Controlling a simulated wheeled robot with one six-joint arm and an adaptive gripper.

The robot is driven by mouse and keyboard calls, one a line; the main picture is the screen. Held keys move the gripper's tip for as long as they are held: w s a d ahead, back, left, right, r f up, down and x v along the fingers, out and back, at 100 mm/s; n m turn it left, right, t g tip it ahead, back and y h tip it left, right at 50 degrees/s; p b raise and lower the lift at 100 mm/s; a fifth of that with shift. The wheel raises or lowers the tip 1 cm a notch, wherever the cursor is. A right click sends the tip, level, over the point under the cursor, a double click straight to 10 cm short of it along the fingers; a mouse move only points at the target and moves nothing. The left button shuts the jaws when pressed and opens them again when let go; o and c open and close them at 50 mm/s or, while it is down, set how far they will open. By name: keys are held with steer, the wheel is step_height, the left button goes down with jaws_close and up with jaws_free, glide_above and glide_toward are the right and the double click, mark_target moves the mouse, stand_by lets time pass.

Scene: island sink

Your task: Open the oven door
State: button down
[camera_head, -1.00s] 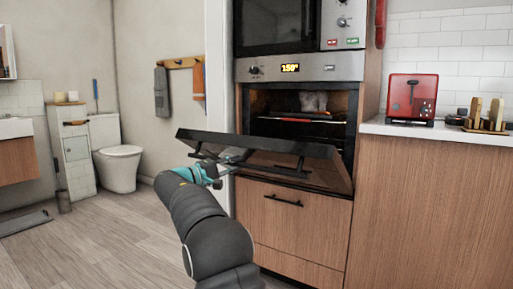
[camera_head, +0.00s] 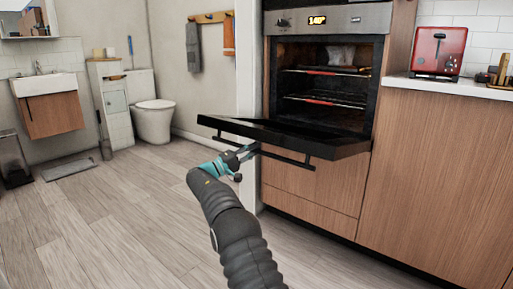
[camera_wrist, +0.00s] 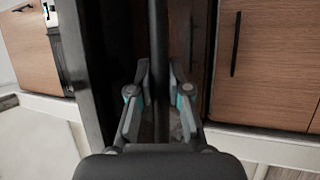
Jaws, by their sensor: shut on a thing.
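The oven (camera_head: 322,88) is built into a wooden cabinet, with its lit cavity and racks showing. Its black door (camera_head: 300,138) is swung down to nearly level. A dark bar handle (camera_head: 285,158) runs along the door's outer face. My gripper (camera_head: 247,152) is at the left part of this handle in the head view. In the wrist view my gripper (camera_wrist: 157,85) has a finger on each side of the dark handle bar (camera_wrist: 158,35) and is shut on it. The exact contact at the fingertips is hard to see.
A wooden drawer front (camera_head: 310,190) lies below the door. A red toaster (camera_head: 437,51) stands on the white counter (camera_head: 460,87) at the right. The wooden floor (camera_head: 110,225) to the left is clear, with a toilet (camera_head: 154,119) farther back.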

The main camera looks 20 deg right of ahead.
stand_by(0.3)
steer(key=c, duration=1.1)
jaws_free()
steer(key=shift+a, duration=0.1)
steer(key=shift+w, duration=0.1)
